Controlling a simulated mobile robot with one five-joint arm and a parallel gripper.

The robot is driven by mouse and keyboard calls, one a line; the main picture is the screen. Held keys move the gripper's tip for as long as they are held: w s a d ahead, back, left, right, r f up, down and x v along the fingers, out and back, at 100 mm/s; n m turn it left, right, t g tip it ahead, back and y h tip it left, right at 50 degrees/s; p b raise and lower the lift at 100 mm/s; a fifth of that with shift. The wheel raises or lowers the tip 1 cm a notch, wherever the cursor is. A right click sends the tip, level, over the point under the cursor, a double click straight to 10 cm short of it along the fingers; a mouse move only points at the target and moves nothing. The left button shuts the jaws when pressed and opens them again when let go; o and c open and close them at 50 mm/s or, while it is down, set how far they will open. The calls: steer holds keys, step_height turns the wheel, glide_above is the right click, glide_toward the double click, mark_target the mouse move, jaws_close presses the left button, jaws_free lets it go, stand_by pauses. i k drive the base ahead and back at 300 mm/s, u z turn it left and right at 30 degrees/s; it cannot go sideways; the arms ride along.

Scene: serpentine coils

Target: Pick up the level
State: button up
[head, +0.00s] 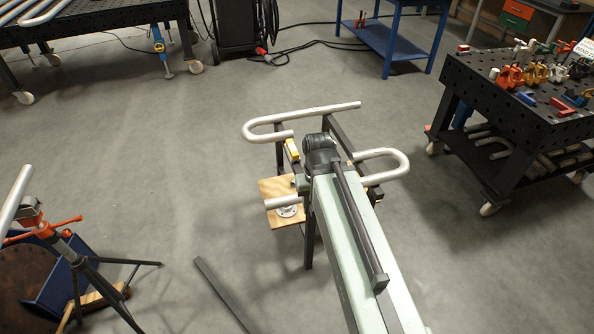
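My gripper cannot be made out in this view.
A plywood board (272,187) with a round flange (289,211) is beside the frame. A black perforated table (480,85) with clamps stands at right. A tripod stand (78,262) is at lower left, and a dark bar (222,290) lies on the floor. Floor at left-centre is clear.

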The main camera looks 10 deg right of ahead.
mark_target(291, 150)
steer(key=u, duration=0.75)
steer(key=i, duration=1.5)
steer(key=u, duration=0.5)
steer(key=i, duration=0.6)
steer(key=z, duration=0.4)
